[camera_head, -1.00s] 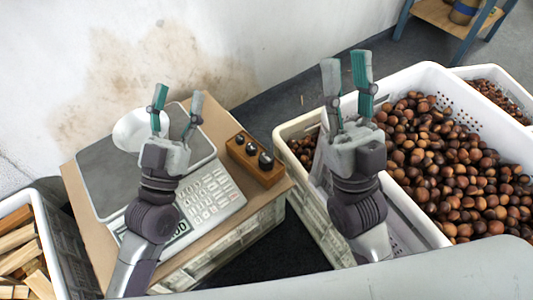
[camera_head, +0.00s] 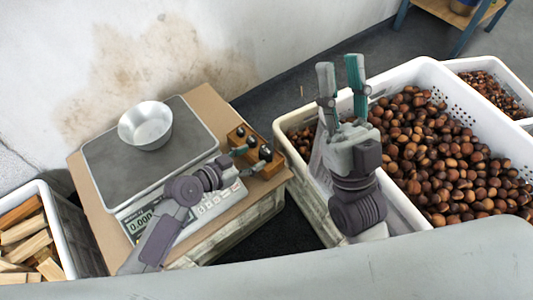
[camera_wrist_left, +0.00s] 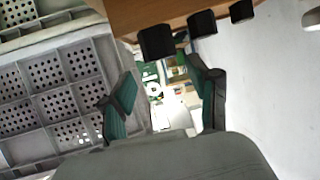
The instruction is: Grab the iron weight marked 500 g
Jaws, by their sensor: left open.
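A small wooden block (camera_head: 268,172) on the right edge of the scale's stand holds three dark iron weights (camera_head: 265,153). Their markings are too small to read, so I cannot tell which is 500 g. My left gripper (camera_head: 246,161) is open and empty, close beside the block on its left. In the left wrist view the weights (camera_wrist_left: 155,42) and block (camera_wrist_left: 185,10) show at the top, above the open fingers (camera_wrist_left: 163,98). My right gripper (camera_head: 340,68) is open and empty, pointing up in front of the chestnut crate.
A scale (camera_head: 100,160) with a metal bowl (camera_head: 146,124) on its plate sits left of the block, on a cardboard-topped crate. A white crate of chestnuts (camera_head: 425,68) stands at right. A crate of wood pieces (camera_head: 62,230) stands at left. A wall rises behind.

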